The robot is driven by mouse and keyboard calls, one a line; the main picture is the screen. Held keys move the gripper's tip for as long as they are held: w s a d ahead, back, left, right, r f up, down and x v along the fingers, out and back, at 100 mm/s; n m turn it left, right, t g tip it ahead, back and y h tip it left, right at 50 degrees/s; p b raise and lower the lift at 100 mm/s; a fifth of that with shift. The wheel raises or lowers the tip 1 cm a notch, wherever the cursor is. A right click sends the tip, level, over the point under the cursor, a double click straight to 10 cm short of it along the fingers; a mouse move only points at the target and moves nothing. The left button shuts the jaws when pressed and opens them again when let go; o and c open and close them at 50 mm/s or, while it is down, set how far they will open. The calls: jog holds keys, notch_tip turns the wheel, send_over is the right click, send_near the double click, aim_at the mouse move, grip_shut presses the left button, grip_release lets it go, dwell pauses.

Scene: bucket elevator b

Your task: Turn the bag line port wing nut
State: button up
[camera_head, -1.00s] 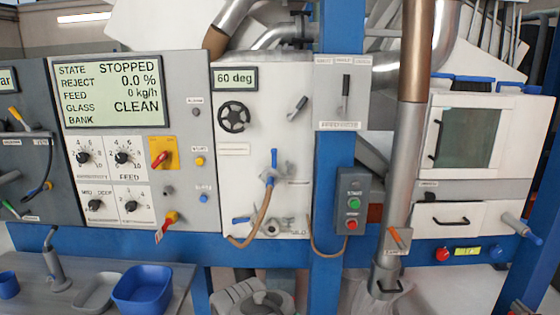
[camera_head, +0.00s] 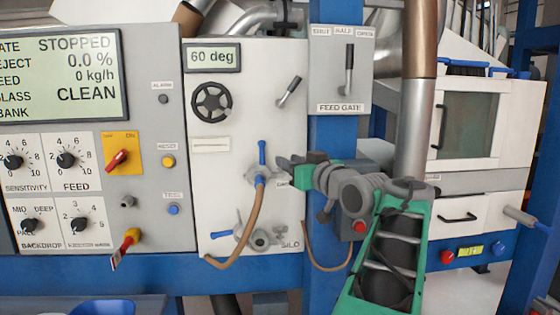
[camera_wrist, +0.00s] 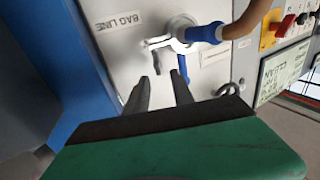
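The bag line port (camera_head: 262,176) is on the white panel, with a blue lever above it and a brown hose below. In the wrist view the port (camera_wrist: 181,32) sits beside a "BAG LINE" label (camera_wrist: 118,20). A pale metal wing piece (camera_wrist: 157,43), which looks like the wing nut, sticks out from the port there. My gripper (camera_head: 284,165) reaches in from the right, close to the port. In the wrist view its two dark fingers (camera_wrist: 159,84) are apart with nothing between them, pointing at the wing piece. The gripper hides the wing nut in the head view.
A second fitting marked SILO (camera_head: 261,240) with a blue handle is below the port. A black handwheel (camera_head: 211,101) and a grey lever (camera_head: 289,92) are above. A blue post (camera_head: 331,140) and a button box (camera_head: 358,228) stand right of the panel, behind my arm.

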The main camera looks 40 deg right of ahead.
jog(key=w, duration=0.4)
jog(key=shift+d+f, duration=0.1)
jog(key=shift+d, duration=0.3)
jog(key=shift+s, duration=0.1)
grip_shut()
